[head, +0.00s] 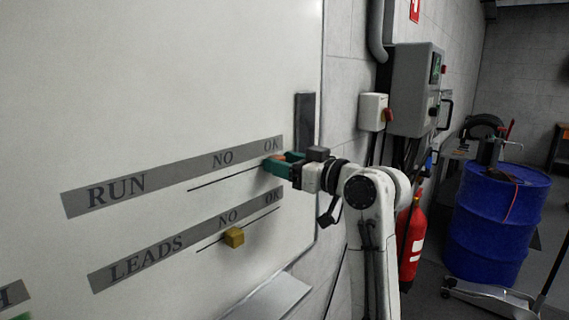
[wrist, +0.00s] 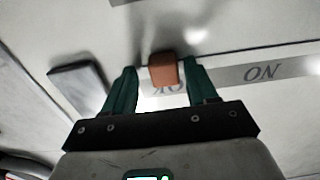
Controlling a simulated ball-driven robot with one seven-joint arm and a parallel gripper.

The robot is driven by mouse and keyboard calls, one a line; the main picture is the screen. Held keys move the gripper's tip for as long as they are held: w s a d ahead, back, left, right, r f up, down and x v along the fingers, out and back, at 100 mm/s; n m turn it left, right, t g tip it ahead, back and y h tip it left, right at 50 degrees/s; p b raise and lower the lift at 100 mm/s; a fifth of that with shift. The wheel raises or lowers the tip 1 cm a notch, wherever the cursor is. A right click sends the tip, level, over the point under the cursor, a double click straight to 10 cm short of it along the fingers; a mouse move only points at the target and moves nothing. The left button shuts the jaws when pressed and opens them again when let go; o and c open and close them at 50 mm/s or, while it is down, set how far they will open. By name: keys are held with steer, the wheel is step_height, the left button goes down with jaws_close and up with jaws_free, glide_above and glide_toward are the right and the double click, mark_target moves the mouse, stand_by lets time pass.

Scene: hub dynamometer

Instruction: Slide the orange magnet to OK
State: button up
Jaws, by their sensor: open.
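The orange magnet (wrist: 163,70) is a small block at the OK end of the RUN row's black line (head: 222,179). In the wrist view it sits between the two green fingers of my gripper (wrist: 159,67), closer to the right finger, with a clear gap on the left. The upside-down OK label (wrist: 168,89) shows partly behind it. In the head view my gripper (head: 271,164) is at the board by the OK label (head: 271,145), and its fingers hide most of the magnet.
A yellow magnet (head: 234,237) sits near the middle of the LEADS line below. A dark block (head: 304,122) is fixed at the board's right edge; it also shows left of my fingers in the wrist view (wrist: 85,88). A tray (head: 268,298) juts out beneath the board.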

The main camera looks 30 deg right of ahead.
steer(key=b+v, duration=0.2)
steer(key=v, duration=0.8)
steer(key=shift+s+b, duration=0.2)
steer(key=shift+b, duration=0.15)
